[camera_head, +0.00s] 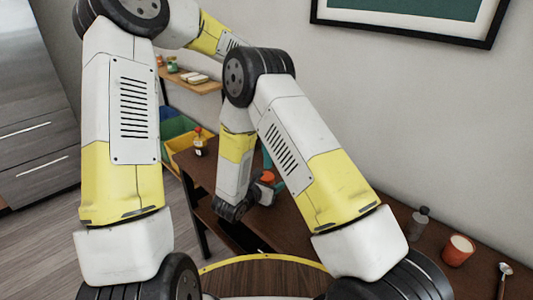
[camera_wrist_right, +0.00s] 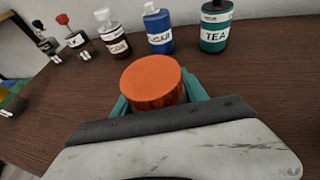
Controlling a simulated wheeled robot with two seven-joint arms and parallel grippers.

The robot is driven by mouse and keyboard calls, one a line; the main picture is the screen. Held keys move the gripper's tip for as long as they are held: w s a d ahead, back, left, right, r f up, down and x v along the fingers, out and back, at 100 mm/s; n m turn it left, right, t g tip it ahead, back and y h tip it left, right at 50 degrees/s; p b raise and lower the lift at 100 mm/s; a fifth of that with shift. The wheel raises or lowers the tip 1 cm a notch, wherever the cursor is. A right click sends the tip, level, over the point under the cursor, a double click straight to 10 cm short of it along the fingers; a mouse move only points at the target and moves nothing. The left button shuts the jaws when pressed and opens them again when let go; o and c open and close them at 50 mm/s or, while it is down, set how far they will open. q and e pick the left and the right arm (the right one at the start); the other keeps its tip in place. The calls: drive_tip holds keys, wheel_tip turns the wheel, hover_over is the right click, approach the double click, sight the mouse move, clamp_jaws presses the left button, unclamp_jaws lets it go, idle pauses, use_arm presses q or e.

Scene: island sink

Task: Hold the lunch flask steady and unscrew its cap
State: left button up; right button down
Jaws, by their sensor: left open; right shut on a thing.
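An orange round cap (camera_wrist_right: 152,82) sits between the teal fingers of my right gripper (camera_wrist_right: 158,92) in the right wrist view. That gripper is shut on it. The cap also shows small in the head view (camera_head: 267,176), just right of my right wrist, above the brown table. The flask's body below it is hidden by my gripper, so I cannot tell whether cap and body are joined. My left arm rises at the left and passes behind my right elbow. My left gripper cannot be made out in either view.
A tea bottle (camera_wrist_right: 216,28), a blue bottle (camera_wrist_right: 158,30) and a brown bottle (camera_wrist_right: 113,40) stand behind the cap on the table (camera_wrist_right: 245,82). An orange cup (camera_head: 458,250) and grey bottle (camera_head: 418,224) stand at right. Yellow bins (camera_head: 183,142) are at left.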

sight(267, 176)
use_arm(q)
drive_tip(key=m, duration=0.4)
drive_tip(key=shift+m, duration=0.4)
drive_tip(key=m, duration=0.6)
drive_tip(key=shift+m, duration=0.3)
drive_tip(key=m, duration=0.6)
drive_tip(key=shift+m, duration=0.3)
drive_tip(key=m, duration=0.5)
drive_tip(key=shift+f+m, duration=0.3)
drive_tip(key=shift+f, duration=0.1)
wheel_tip(267, 176, down, 7)
drive_tip(key=shift+f, duration=0.1)
